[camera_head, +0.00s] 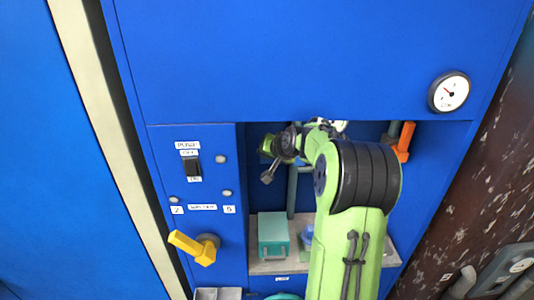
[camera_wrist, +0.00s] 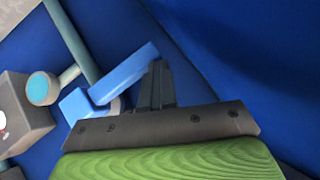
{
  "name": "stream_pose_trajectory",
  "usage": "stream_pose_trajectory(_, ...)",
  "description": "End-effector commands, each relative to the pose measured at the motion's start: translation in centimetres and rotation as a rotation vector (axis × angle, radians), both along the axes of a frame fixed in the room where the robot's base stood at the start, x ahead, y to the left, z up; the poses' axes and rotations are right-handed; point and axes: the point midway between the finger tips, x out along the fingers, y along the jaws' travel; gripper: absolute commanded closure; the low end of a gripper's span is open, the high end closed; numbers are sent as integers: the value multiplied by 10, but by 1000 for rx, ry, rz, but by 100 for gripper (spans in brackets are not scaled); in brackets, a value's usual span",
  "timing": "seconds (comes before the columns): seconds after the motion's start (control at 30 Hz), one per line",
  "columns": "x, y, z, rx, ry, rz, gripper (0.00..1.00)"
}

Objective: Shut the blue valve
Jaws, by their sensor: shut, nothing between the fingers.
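The blue valve shows in the wrist view as a bright blue lever handle (camera_wrist: 124,73) on a blue block-like body (camera_wrist: 76,104). The handle slants up to the right from the body. My gripper (camera_wrist: 160,68) has its fingers together and empty. Its fingertips appear right beside the upper right end of the handle; I cannot tell if they touch it. In the head view my gripper (camera_head: 267,177) is inside the cabinet recess, left of my green arm. I cannot make out the blue valve there; my arm covers much of the recess.
An orange handle (camera_head: 404,142) stands at the recess's right side. A yellow handle (camera_head: 195,247) sits on the left panel below a black switch (camera_head: 192,166). A teal box (camera_head: 273,238) rests on the recess shelf. In the wrist view, pipes (camera_wrist: 68,42) and a grey box (camera_wrist: 22,115) lie left.

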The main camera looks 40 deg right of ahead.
Motion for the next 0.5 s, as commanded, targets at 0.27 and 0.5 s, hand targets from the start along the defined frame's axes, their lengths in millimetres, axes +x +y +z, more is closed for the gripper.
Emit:
stream_pose_trajectory(0.27, -29, 4, 21, 0, 3, -3, 100)
stream_pose_trajectory(0.5, -57, 9, 45, -1, 0, -1, 100)
